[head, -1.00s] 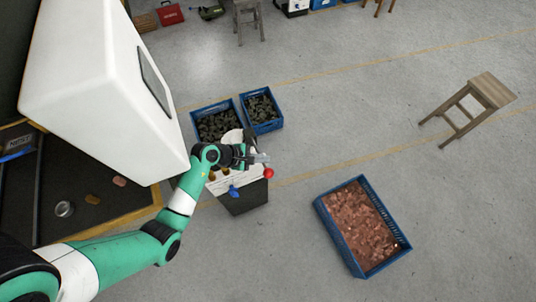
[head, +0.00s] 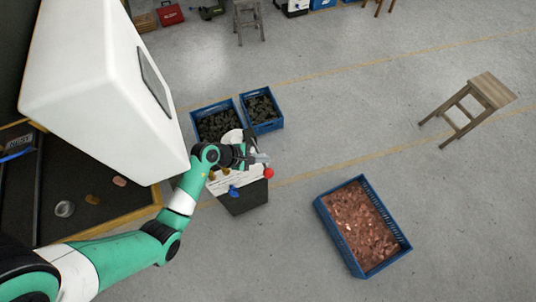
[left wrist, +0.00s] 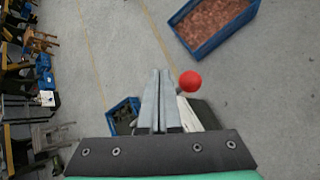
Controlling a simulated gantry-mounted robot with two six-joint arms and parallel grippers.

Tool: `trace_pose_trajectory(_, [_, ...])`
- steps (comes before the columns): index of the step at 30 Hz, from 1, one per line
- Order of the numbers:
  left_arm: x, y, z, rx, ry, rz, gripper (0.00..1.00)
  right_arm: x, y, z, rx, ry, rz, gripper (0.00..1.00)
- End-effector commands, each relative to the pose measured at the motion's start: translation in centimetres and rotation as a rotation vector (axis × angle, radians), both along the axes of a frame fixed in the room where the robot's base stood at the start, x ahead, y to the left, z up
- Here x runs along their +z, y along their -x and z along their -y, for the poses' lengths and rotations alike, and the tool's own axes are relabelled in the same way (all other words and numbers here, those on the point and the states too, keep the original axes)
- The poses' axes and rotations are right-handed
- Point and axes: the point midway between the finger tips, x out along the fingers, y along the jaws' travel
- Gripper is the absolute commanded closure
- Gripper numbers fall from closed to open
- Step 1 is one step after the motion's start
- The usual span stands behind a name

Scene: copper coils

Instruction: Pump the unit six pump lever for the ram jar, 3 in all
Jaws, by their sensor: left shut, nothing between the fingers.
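The pump unit (head: 241,199) is a small dark cabinet with a pale top, standing on the floor near the middle. The red knob of its lever (head: 268,173) shows at its right end, and in the left wrist view the red knob (left wrist: 190,81) is just right of my fingertips. My left gripper (head: 262,158) is above the unit, shut with nothing between its fingers; they also show closed together in the left wrist view (left wrist: 160,75). The knob looks beside the fingers, and I cannot tell whether they touch the lever. A blue handle (head: 234,191) is on the unit's front. My right gripper is out of view.
Two blue crates of dark pieces (head: 191,111) stand behind the unit. A blue crate of copper pieces (head: 321,207) lies to the right on the floor. A wooden stool (head: 490,88) is far right. A large white housing (head: 90,80) and a dark tray (head: 110,215) are left.

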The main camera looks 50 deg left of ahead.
Motion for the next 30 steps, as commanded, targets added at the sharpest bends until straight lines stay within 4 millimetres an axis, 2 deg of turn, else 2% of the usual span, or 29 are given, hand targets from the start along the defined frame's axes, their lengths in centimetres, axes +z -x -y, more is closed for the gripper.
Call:
trace_pose_trajectory(13, [-0.3,0.4,0.4,-0.034,-0.009,-0.014,1.00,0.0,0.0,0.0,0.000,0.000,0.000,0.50])
trace_pose_trajectory(17, [-1.3,2.5,2.4,-0.172,0.009,-0.089,1.00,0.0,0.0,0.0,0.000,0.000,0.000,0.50])
trace_pose_trajectory(20, [-1.1,3.1,3.4,-0.366,0.022,-0.137,1.00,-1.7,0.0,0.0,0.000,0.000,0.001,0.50])
trace_pose_trajectory(24, [1.3,1.4,1.6,-0.548,0.001,-0.121,1.00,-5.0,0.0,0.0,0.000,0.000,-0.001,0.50])
trace_pose_trajectory(27, [3.0,-0.1,0.2,-0.543,-0.025,-0.086,1.00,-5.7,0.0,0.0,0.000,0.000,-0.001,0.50])
trace_pose_trajectory(30, [3.7,-1.0,-0.7,-0.532,-0.045,-0.066,1.00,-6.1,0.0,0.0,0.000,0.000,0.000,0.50])
